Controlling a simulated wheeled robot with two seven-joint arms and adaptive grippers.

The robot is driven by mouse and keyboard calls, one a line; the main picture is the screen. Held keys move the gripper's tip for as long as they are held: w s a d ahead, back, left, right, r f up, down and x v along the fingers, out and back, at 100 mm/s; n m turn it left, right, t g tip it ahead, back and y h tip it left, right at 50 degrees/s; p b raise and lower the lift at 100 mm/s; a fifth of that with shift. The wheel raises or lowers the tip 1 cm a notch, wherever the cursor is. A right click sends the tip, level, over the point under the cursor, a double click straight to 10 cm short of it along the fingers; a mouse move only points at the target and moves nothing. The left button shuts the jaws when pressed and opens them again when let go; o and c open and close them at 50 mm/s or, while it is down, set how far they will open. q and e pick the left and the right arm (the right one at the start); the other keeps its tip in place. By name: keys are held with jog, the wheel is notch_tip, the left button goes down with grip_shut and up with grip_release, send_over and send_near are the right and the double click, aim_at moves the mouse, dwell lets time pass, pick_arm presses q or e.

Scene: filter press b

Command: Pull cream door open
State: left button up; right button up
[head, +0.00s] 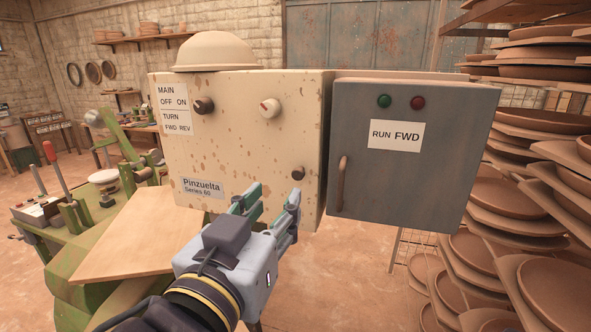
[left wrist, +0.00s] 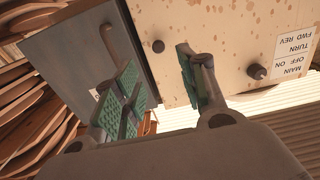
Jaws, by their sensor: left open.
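The cream door (head: 235,135) is the front of a rust-speckled cabinet and looks closed. A small dark round knob (head: 298,173) sits at its lower right; the knob also shows in the left wrist view (left wrist: 158,46). My left gripper (head: 271,207) is open and empty, just below and left of the knob in the head view. In the left wrist view its green-padded fingers (left wrist: 160,85) are apart, with the knob showing between and beyond them. I cannot tell the exact gap to the knob. My right gripper is not in view.
A grey cabinet (head: 410,190) with a curved handle (head: 343,182) stands close on the right. Two selector knobs are on the upper cream door. Racks of brown plates (head: 540,190) fill the right side. A wooden board (head: 140,235) lies lower left.

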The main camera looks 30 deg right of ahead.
aim_at(297, 175)
pick_arm(q)
jog(key=p+x, duration=0.3)
jog(key=x, duration=0.6)
jog(key=shift+w+d, duration=0.15)
jog(key=shift+d, duration=0.2)
jog(key=shift+w+d, duration=0.45)
jog(key=shift+d, duration=0.1)
jog(key=shift+w+d, duration=0.1)
jog(key=c, duration=0.8)
grip_shut()
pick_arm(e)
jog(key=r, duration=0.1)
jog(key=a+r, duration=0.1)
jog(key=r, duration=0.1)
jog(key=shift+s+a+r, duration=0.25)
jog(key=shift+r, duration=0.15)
